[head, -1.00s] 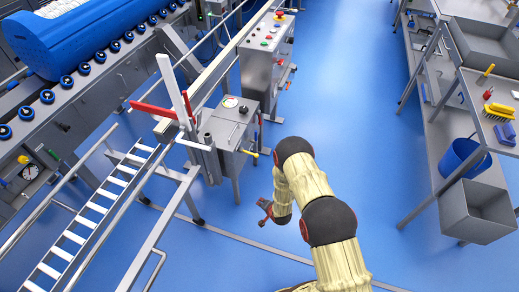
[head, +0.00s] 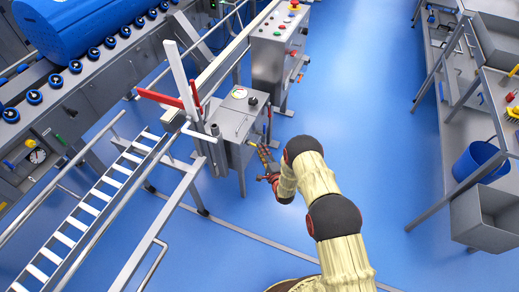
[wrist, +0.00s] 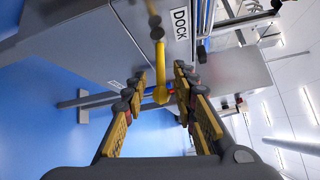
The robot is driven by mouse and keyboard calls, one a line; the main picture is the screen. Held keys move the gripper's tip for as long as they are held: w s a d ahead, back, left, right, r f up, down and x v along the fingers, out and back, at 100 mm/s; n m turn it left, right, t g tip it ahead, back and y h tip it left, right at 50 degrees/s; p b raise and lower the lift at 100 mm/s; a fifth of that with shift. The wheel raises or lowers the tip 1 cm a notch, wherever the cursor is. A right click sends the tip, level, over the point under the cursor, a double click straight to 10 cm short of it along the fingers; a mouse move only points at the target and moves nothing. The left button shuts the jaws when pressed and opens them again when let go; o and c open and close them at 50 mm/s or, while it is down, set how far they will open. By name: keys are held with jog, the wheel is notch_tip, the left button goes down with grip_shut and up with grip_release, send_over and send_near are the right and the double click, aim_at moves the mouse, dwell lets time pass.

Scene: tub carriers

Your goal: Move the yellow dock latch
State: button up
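The yellow dock latch (wrist: 158,68) is a short lever with a rounded end, hanging from the face of a grey box beside a DOCK label (wrist: 180,23). In the wrist view its rounded end lies between the two fingers of my gripper (wrist: 160,84), with gaps showing on both sides. My gripper is open. In the head view my gripper (head: 266,163) is at the right side of the grey box (head: 235,125), close to the latch (head: 251,143), which is small there. I cannot tell exactly how deep the latch sits between the fingers.
A white lever (head: 184,80) and a red bar (head: 160,98) stand left of the box. A control cabinet (head: 280,40) is behind it. A blue tub (head: 90,35) lies on rollers at upper left. A workbench (head: 465,100) stands right, with clear blue floor between.

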jog(key=shift+b+x, duration=0.35)
jog(key=shift+x, duration=1.15)
jog(key=shift+c, duration=0.8)
jog(key=shift+s+f, duration=0.1)
grip_shut()
